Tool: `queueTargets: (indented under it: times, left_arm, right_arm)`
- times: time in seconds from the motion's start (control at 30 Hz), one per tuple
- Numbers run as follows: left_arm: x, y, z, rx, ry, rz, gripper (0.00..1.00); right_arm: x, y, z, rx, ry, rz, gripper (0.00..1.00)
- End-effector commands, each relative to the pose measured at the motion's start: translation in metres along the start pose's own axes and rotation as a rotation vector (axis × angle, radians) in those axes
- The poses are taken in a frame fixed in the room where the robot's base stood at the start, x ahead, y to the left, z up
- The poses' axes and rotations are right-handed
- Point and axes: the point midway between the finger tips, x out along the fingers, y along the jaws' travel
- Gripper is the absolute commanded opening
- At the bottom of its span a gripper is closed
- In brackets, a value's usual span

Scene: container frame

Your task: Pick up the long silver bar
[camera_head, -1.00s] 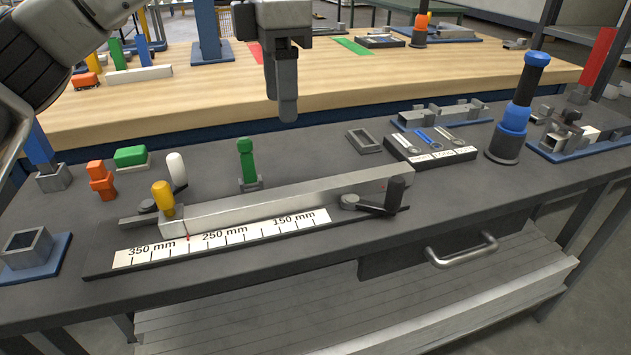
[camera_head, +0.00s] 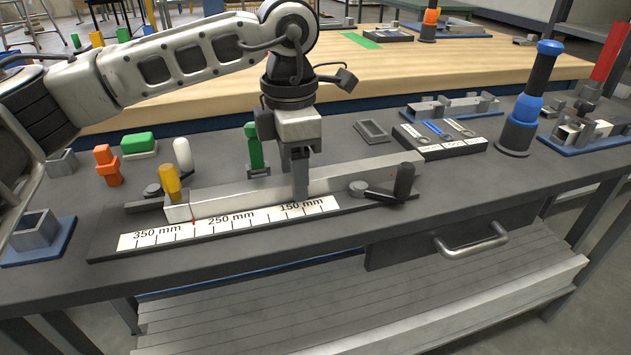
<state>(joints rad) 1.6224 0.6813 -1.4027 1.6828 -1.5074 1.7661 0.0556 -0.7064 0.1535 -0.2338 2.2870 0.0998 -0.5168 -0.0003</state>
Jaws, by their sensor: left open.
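The long silver bar (camera_head: 235,195) lies on a dark fixture with a printed ruler strip (camera_head: 230,225) along its front. One finger shows in front of the bar's near side; the other finger is hidden, and the gripper is open. I cannot tell whether it touches the bar. My right gripper is not in view.
A yellow-handled clamp (camera_head: 169,183) stands at the bar's left end and a black-handled clamp (camera_head: 404,181) near its right end. A green clamp (camera_head: 254,147) is behind the bar. A dark tool tray (camera_head: 470,150) and a blue-black post (camera_head: 527,105) stand to the right.

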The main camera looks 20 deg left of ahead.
Motion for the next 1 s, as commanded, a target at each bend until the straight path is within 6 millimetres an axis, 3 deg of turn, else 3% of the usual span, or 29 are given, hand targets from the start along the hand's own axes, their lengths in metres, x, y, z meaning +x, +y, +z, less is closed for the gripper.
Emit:
queueTargets:
  times: [0.23,0.4,0.43,0.77,1.0]
  left_arm:
    - [0.001,0.000,0.000,-0.001,-0.001,0.000,0.50]
    - [0.001,0.000,0.000,-0.001,-0.001,0.000,0.03]
    - [0.001,0.000,0.000,-0.001,-0.001,0.000,0.00]
    - [-0.006,0.000,0.001,-0.001,-0.003,0.002,0.00]
    - [-0.052,0.000,0.001,-0.001,-0.007,0.003,0.00]
  right_arm:
    - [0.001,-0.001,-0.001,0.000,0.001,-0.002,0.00]
    - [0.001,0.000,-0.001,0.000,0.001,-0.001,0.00]
    - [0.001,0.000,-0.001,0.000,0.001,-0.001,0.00]
    - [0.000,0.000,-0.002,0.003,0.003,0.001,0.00]
    - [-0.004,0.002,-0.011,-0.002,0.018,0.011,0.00]
